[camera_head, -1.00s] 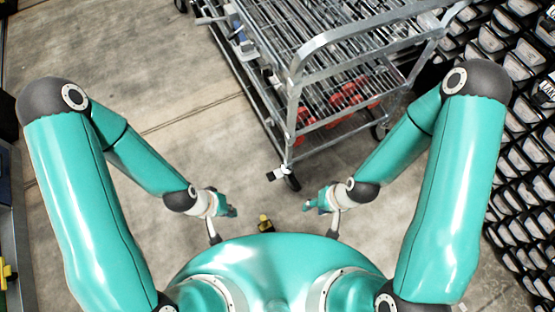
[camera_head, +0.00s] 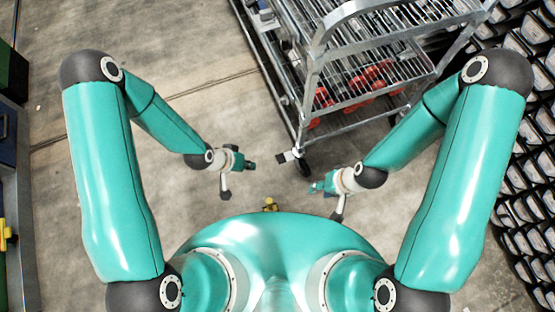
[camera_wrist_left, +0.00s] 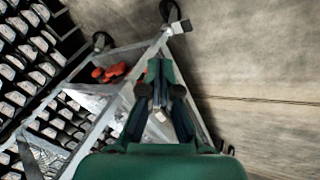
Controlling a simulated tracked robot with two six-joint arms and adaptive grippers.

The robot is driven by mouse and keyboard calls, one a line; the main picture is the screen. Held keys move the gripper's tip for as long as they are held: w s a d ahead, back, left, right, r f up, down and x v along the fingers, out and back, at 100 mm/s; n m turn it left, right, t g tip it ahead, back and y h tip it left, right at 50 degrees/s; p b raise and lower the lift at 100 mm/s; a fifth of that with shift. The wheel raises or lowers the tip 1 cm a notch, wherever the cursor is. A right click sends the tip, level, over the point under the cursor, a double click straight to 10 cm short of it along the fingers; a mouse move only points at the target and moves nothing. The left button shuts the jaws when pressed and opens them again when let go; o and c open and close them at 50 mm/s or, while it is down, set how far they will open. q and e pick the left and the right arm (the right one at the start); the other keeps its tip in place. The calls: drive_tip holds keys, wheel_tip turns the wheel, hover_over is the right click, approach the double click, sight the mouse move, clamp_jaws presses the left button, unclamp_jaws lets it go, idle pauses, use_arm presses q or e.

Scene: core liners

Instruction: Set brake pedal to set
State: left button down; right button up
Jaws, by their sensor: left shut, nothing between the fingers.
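The brake pedal (camera_head: 289,156) is a small pale tab beside the black caster (camera_head: 304,168) at the near corner of the metal cart (camera_head: 302,110). In the left wrist view the pedal (camera_wrist_left: 181,27) shows at the top, next to its caster (camera_wrist_left: 169,9). My left gripper (camera_head: 251,164) is shut and empty, to the left of the pedal and apart from it. In the left wrist view its fingers (camera_wrist_left: 160,70) point up toward the pedal. My right gripper (camera_head: 314,188) is below and right of the caster, and too small to tell open from shut.
Red parts (camera_head: 355,88) lie on the cart's lower shelf. Racks of black bins (camera_head: 525,175) stand along the right. A small yellow object (camera_head: 270,204) shows in front of my body. The concrete floor left of the cart is clear.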

use_arm(q)
drive_tip(key=w+d+f+m+h+b, duration=0.1)
drive_tip(key=w+f+m+b, duration=0.3)
drive_tip(key=f, duration=0.5)
drive_tip(key=w+f+m+h+b, duration=0.1)
drive_tip(key=w+f+m+b, duration=0.3)
drive_tip(key=f+b, duration=0.3)
drive_tip(key=w+d+f+m+t+h+b, duration=0.1)
drive_tip(key=w+f+m+b, duration=0.3)
drive_tip(key=f, duration=0.7)
drive_tip(key=w+b, duration=0.2)
drive_tip(key=shift+w+d+f, duration=0.2)
drive_tip(key=shift+w+d, duration=0.15)
use_arm(e)
wheel_tip(320, 180, down, 20)
use_arm(q)
drive_tip(key=b, duration=0.3)
hover_over(284, 158)
drive_tip(key=s+a, duration=0.1)
drive_tip(key=a, duration=0.1)
wheel_tip(284, 158, down, 7)
drive_tip(key=shift+a+f, duration=0.15)
wheel_tip(284, 158, down, 2)
drive_tip(key=shift+f+b, duration=0.15)
drive_tip(key=shift+b, duration=0.3)
drive_tip(key=shift+f, duration=0.7)
use_arm(e)
drive_tip(key=shift+f, duration=2)
